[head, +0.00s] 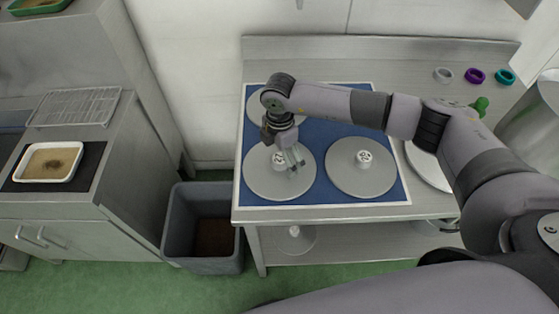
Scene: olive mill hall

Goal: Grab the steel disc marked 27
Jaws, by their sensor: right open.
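Several round steel discs with small central knobs lie on a blue mat (325,140) on a steel table. The front left disc (262,186) is under my right gripper (293,163). The gripper points down, open and empty, at the disc's knob (279,157); I cannot tell whether it touches. The front right disc (347,182) lies beside it. A back left disc (256,106) is partly hidden by my right arm. The knobs carry small marks, too small to read, so I cannot tell which disc is 27. My left gripper is not in view.
A pale disc (424,168) lies right of the mat, partly behind my arm. Coloured rings, including a purple one (475,76), lie at the back right. A grey bin (182,235) stands left of the table. A white tray (48,163) is on the left counter.

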